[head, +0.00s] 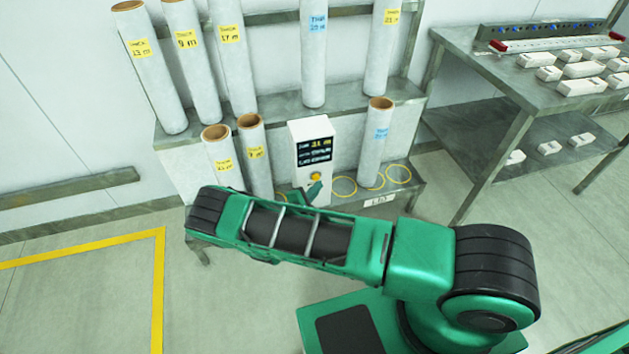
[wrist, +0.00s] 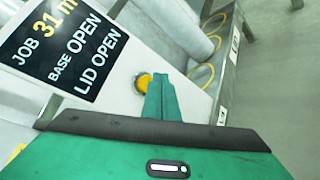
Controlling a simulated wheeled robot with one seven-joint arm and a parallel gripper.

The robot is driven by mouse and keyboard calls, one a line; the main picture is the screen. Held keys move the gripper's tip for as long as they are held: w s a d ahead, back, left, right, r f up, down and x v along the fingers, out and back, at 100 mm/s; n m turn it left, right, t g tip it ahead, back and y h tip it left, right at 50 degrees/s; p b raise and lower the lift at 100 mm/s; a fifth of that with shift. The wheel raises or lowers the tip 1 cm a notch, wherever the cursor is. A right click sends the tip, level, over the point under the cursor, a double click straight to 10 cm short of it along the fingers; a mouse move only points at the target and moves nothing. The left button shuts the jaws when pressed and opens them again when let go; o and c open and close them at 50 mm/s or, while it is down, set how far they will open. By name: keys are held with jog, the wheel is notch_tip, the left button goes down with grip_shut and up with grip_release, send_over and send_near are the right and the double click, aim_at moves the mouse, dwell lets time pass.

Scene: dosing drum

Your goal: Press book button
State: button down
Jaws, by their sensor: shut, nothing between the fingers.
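A white box (head: 309,150) with a dark screen stands on the rack's lower shelf. The screen (wrist: 60,43) reads "JOB 31 m, BASE OPEN, LID OPEN" in the wrist view. A round yellow button (head: 315,176) sits below the screen; it also shows in the wrist view (wrist: 144,82), partly covered by my finger. My gripper (head: 314,190) is shut and empty, in front of the box's lower face. In the wrist view, its green fingers (wrist: 163,92) overlap the button's right side. I cannot tell whether the fingertips touch the button.
Tall labelled tubes (head: 252,150) stand left of the box, and one tube (head: 376,140) stands to its right. Yellow rings (head: 345,186) mark the lower shelf. More tubes stand on the upper shelf (head: 270,107). A side table (head: 480,60) holds white parts.

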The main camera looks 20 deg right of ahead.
jog(key=shift+w, duration=0.9)
dwell(1.7)
jog(key=shift+s, duration=0.95)
jog(key=shift+s, duration=2.5)
